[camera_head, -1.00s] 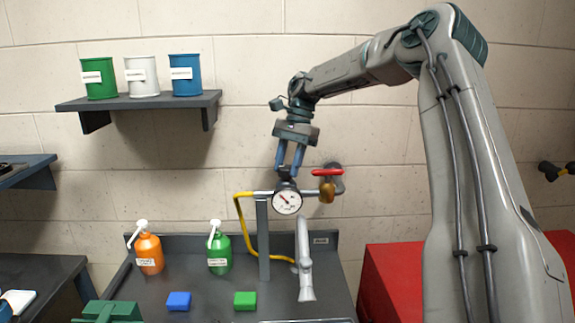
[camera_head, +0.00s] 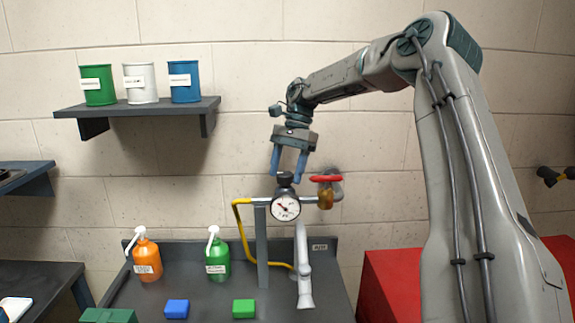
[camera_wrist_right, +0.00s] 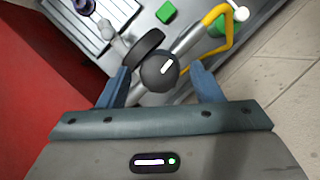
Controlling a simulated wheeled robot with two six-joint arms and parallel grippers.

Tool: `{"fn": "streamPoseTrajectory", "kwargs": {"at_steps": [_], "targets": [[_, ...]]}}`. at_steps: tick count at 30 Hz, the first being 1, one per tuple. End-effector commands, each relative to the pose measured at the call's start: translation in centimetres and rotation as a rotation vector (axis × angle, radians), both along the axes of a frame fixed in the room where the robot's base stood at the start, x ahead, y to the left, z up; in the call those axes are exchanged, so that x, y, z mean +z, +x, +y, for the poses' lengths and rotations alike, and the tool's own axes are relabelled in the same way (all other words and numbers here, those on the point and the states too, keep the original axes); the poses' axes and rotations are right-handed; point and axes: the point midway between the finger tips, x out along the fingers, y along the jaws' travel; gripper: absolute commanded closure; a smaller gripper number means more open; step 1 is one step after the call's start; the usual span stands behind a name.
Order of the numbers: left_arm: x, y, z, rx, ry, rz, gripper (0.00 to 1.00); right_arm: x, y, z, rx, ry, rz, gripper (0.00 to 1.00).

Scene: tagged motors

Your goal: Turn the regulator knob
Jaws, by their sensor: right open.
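The regulator knob (camera_head: 285,179) is a small dark knob on top of the round white pressure gauge (camera_head: 285,207), on a pipe held by a grey post. My right gripper (camera_head: 287,175) points down over it, open, with its blue fingers spread to either side of the knob and nothing held. In the right wrist view the knob (camera_wrist_right: 157,73) shows a slanted white mark and lies between the open fingertips (camera_wrist_right: 160,71), with a gap on both sides. My left gripper is out of view.
A red-handled valve (camera_head: 326,180) sits close right of the gauge. A yellow hose (camera_head: 240,228) and a grey faucet (camera_head: 303,265) are below. Orange (camera_head: 147,260) and green (camera_head: 217,258) bottles stand on the bench. A shelf (camera_head: 140,107) with cans hangs upper left.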

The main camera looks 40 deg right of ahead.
Motion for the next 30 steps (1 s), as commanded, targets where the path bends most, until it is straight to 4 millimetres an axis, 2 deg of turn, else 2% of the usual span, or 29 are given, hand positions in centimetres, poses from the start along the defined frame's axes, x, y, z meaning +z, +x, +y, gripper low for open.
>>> {"fn": "streamPoseTrajectory", "kwargs": {"at_steps": [5, 12, 18, 23, 30], "targets": [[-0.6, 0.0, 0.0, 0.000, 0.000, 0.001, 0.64, 1.4, 0.2, -0.7, -0.001, -0.002, -0.003, 0.41], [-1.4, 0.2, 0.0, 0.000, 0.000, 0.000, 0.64, 5.9, 0.5, -2.6, -0.002, -0.002, -0.004, 0.41], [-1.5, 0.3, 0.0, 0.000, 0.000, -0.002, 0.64, 8.8, 0.6, -3.7, -0.002, -0.001, -0.004, 0.41], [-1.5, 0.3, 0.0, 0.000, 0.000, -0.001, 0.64, 9.8, 0.7, -4.1, -0.001, -0.001, -0.003, 0.41], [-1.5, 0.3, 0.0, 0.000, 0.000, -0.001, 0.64, 10.0, 0.6, -4.1, 0.001, 0.000, -0.001, 0.41]]}}
